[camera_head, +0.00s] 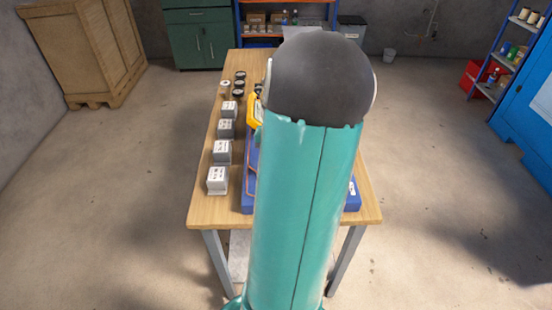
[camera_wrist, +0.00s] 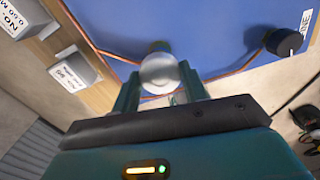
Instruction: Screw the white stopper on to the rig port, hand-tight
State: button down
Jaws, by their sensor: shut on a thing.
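In the wrist view my gripper (camera_wrist: 161,84) is shut on a round, pale, shiny stopper (camera_wrist: 159,70), with one teal finger on each side of it. The blue rig (camera_wrist: 215,30) lies behind it.
A copper pipe (camera_wrist: 232,70) runs along the rig to a black knob (camera_wrist: 285,42). Several grey labelled boxes (camera_head: 217,179) line the left of the wooden table (camera_head: 205,213). Black and white round pieces (camera_head: 239,84) and a yellow device (camera_head: 254,109) sit farther back.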

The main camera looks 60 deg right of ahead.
jog(key=shift+f, duration=0.45)
dwell(0.9)
